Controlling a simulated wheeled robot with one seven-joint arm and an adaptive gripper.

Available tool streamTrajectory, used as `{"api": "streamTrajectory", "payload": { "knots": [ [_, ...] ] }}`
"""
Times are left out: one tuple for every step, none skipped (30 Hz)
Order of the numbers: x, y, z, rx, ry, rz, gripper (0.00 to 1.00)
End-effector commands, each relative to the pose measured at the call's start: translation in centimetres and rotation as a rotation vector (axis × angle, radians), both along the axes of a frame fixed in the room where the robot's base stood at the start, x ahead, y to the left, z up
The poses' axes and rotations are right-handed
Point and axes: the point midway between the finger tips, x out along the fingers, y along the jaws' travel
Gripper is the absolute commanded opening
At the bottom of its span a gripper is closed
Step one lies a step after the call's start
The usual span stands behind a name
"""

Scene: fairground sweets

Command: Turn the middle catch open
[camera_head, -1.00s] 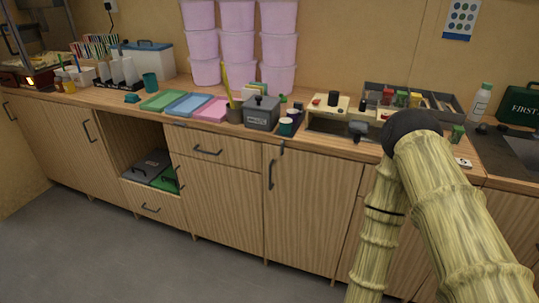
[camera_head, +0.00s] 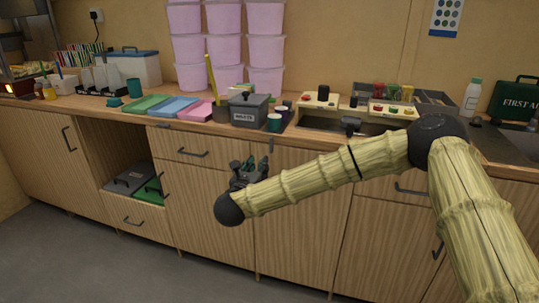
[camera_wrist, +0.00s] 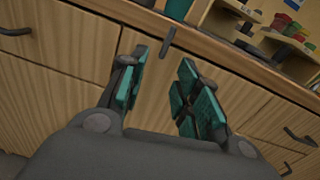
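A small dark catch (camera_head: 270,145) hangs below the worktop edge, at the top of a cupboard door. In the wrist view the catch (camera_wrist: 167,42) is a short dark bar, pointing down the front and slightly tilted in the picture, beyond and between my fingertips. Another small dark catch (camera_head: 163,126) sits farther left under the worktop edge. A third catch is not clearly seen. My gripper (camera_head: 246,168) is in front of the cupboards, below and left of the nearer catch. In the wrist view its teal-padded fingers (camera_wrist: 162,78) are apart with nothing between them.
The worktop (camera_head: 200,127) overhangs the fronts. A drawer handle (camera_head: 193,153) sticks out left of my gripper. An open compartment at the left holds dark and green cases (camera_head: 130,178).

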Motion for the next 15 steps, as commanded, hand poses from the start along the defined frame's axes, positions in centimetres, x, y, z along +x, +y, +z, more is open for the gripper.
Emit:
{"api": "streamTrajectory", "payload": {
  "knots": [
    [0.4,-0.3,0.6,0.039,-0.02,-0.022,0.32],
    [0.5,-0.4,1.0,0.055,-0.029,-0.031,0.32],
    [0.7,-0.6,1.3,0.073,-0.037,-0.039,0.32],
    [0.8,-0.7,1.5,0.082,-0.04,-0.043,0.32],
    [1.0,-0.7,1.6,0.087,-0.043,-0.046,0.32],
    [1.2,-0.8,1.7,0.09,-0.045,-0.048,0.32],
    [1.4,-0.9,1.8,0.091,-0.046,-0.049,0.32],
    [1.7,-1.0,1.8,0.09,-0.046,-0.049,0.32],
    [2.2,-1.2,1.8,0.089,-0.046,-0.049,0.32],
    [2.6,-1.3,1.7,0.089,-0.045,-0.048,0.32],
    [2.9,-1.4,1.8,0.088,-0.045,-0.048,0.32],
    [3.6,-1.6,1.8,0.088,-0.046,-0.049,0.32],
    [4.0,-1.7,1.7,0.088,-0.045,-0.048,0.32],
    [4.5,-1.9,1.7,0.089,-0.045,-0.047,0.32],
    [5.1,-2.1,1.8,0.088,-0.046,-0.048,0.32]
  ]
}}
